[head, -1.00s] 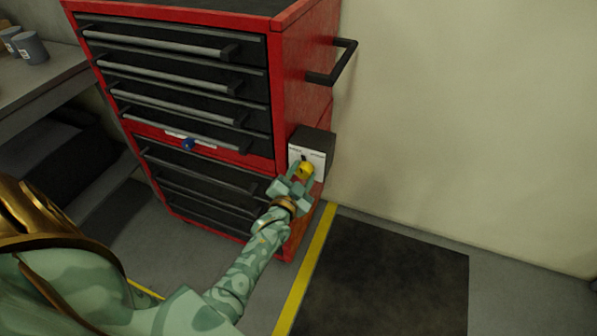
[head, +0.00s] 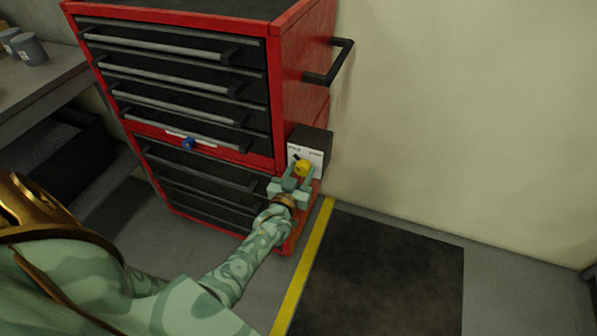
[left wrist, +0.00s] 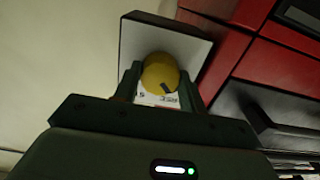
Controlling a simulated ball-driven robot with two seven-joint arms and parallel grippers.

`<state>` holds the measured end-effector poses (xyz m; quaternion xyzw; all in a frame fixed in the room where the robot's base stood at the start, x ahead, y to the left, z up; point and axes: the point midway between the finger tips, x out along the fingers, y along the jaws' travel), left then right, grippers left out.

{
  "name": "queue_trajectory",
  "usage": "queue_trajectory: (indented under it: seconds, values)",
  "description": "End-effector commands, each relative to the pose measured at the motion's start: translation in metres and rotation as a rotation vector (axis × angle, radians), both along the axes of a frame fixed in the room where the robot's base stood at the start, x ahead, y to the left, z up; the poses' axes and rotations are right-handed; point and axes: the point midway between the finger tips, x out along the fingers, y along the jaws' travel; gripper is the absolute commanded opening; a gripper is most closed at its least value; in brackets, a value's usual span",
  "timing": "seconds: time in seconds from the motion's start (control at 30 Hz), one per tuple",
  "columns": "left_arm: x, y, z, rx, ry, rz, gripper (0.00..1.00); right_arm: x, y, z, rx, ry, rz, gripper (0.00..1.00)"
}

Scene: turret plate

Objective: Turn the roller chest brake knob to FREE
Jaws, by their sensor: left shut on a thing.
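The red roller chest (head: 302,100) stands with its drawers facing left of centre. On its right side is a dark box (head: 318,140) with a white label plate (head: 316,157) and a round yellow brake knob (head: 303,168). My left gripper (head: 300,173) is shut on the knob, a finger on each side. In the left wrist view, the knob (left wrist: 158,72) sits between the fingers, with a dark mark near its lower right. In the head view the dark pointer is at the knob's upper left. The plate's print is too small to read. My right gripper is out of view.
A black side handle (head: 335,65) sticks out above the box. A small blue knob (head: 188,144) is on the chest front. A workbench (head: 45,85) with grey cups (head: 32,50) is at left. A yellow floor line (head: 304,268) borders a dark mat (head: 385,280); the floor there is clear.

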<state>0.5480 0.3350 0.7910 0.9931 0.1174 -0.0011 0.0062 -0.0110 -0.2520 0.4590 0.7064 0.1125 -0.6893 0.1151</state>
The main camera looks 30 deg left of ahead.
Motion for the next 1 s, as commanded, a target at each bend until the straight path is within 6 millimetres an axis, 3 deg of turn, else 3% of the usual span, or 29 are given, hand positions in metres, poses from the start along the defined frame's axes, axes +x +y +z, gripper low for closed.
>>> queue_trajectory:
  seconds: [0.03,0.37,0.4,0.47,0.8,1.0]
  values:
    - [0.003,0.002,0.009,-0.002,-0.021,0.003,0.18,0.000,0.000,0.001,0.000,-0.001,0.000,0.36]
    - [0.003,0.003,0.008,-0.003,-0.022,0.003,0.18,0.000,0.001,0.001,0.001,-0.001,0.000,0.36]
    - [0.003,0.003,0.008,-0.003,-0.022,0.003,0.47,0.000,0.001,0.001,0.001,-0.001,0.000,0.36]
    - [0.003,0.002,0.008,-0.003,-0.019,0.003,0.63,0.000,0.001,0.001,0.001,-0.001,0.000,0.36]
    - [-0.002,0.000,0.003,-0.003,-0.007,0.001,0.63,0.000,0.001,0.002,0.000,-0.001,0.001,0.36]
    - [-0.035,-0.008,0.006,-0.003,-0.007,0.001,0.63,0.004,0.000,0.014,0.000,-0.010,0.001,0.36]
